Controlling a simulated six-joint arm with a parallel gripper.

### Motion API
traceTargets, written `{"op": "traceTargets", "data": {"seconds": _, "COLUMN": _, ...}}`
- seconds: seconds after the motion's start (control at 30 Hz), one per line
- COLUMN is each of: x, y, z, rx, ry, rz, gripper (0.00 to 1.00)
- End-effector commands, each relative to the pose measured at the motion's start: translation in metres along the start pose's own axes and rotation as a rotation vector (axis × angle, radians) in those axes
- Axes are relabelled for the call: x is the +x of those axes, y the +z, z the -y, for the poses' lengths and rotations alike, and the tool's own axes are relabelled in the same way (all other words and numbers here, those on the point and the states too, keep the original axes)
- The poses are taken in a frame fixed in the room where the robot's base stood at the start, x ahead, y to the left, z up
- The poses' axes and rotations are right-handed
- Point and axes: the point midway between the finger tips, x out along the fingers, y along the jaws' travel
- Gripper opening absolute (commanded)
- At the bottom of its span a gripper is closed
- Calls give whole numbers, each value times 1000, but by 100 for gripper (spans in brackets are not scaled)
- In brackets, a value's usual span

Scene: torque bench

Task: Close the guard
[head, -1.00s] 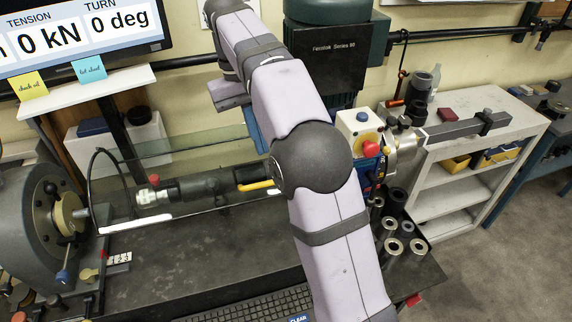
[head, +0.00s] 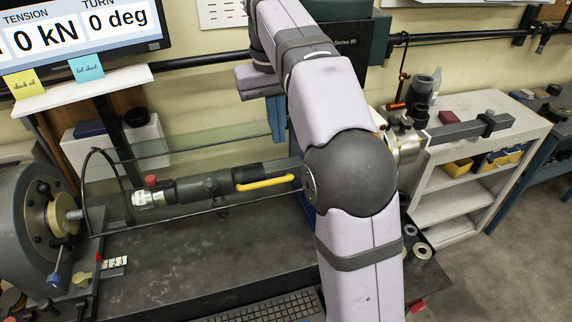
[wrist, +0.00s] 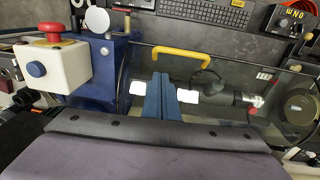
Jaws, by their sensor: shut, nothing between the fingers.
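The guard is a clear panel (head: 130,165) around the tool on the bench, with a yellow handle (head: 268,183). The handle also shows in the wrist view (wrist: 182,54), beyond my fingers on the keyboard side. I cannot tell how far the guard is swung. My gripper (head: 278,135) points down with its blue fingers shut and empty, behind and above the handle in the head view. In the wrist view the fingertips (wrist: 161,80) appear short of the handle, with a visible gap. My arm hides the guard's right end in the head view.
A grey tool with a white fitting (head: 150,198) lies inside the guard. A round chuck (head: 65,215) stands at the left. A white box with a red button (wrist: 55,60) shows in the wrist view. A keyboard (head: 268,307) lies at the bench front. The middle bench top is clear.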

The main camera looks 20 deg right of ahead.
Motion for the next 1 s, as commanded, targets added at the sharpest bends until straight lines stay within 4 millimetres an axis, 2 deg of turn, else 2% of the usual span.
{"op": "traceTargets", "data": {"seconds": 0.3, "x": 48, "y": 2, "z": -1, "rx": 1, "ry": 0, "rz": 2, "gripper": 0}}
{"op": "traceTargets", "data": {"seconds": 0.7, "x": 72, "y": 20, "z": -6, "rx": 0, "ry": 0, "rz": 1, "gripper": 0}}
{"op": "traceTargets", "data": {"seconds": 1.0, "x": 77, "y": 23, "z": -6, "rx": 0, "ry": 0, "rz": 0, "gripper": 0}}
